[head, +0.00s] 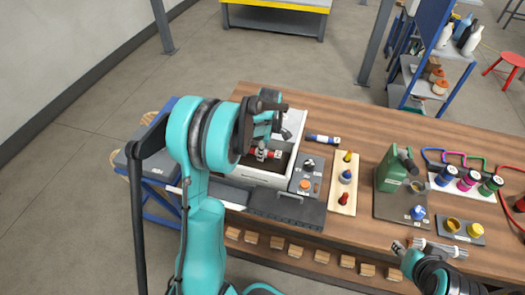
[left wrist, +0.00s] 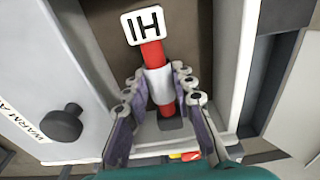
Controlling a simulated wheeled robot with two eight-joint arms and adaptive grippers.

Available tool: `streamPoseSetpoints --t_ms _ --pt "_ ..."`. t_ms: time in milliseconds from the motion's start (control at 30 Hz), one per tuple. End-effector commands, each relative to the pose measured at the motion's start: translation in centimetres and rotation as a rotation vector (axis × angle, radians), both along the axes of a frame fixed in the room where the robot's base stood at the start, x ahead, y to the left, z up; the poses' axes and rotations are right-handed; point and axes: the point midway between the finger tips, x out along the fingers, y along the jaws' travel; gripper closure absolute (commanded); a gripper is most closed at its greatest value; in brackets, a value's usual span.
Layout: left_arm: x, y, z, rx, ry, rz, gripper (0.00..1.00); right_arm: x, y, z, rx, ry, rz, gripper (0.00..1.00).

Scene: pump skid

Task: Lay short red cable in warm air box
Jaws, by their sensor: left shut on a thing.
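The short red cable (head: 273,154) shows at the open white box (head: 262,177). In the left wrist view the red cable (left wrist: 153,55) carries a white tag with black letters and a white sleeve. My left gripper (left wrist: 163,88) is shut on it at the sleeve, with fingers on both sides. The box wall (left wrist: 50,55) carries a partly cut-off label starting "WARM A". In the head view my left gripper (head: 262,152) is over the box opening, partly hidden by my arm. I cannot tell whether the cable touches the floor. My right gripper (head: 402,247) is at lower right, its jaws unclear.
A grey panel with knobs (head: 305,184) adjoins the box's right side. A blue-banded cylinder (head: 323,139) lies behind it. A wooden board with coloured knobs (head: 343,198) and a green canister (head: 390,172) stand farther right. The back of the table is clear.

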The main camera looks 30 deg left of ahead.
Motion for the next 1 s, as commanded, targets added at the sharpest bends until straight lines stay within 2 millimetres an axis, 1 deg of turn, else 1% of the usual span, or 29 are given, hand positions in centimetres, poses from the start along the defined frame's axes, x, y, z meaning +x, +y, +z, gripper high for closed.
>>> streamPoseSetpoints --t_ms 1000 --pt "0.0 0.0 -3.2 0.0 0.0 0.0 0.98 0.0 0.0 -2.4 0.0 0.0 0.0 0.6"
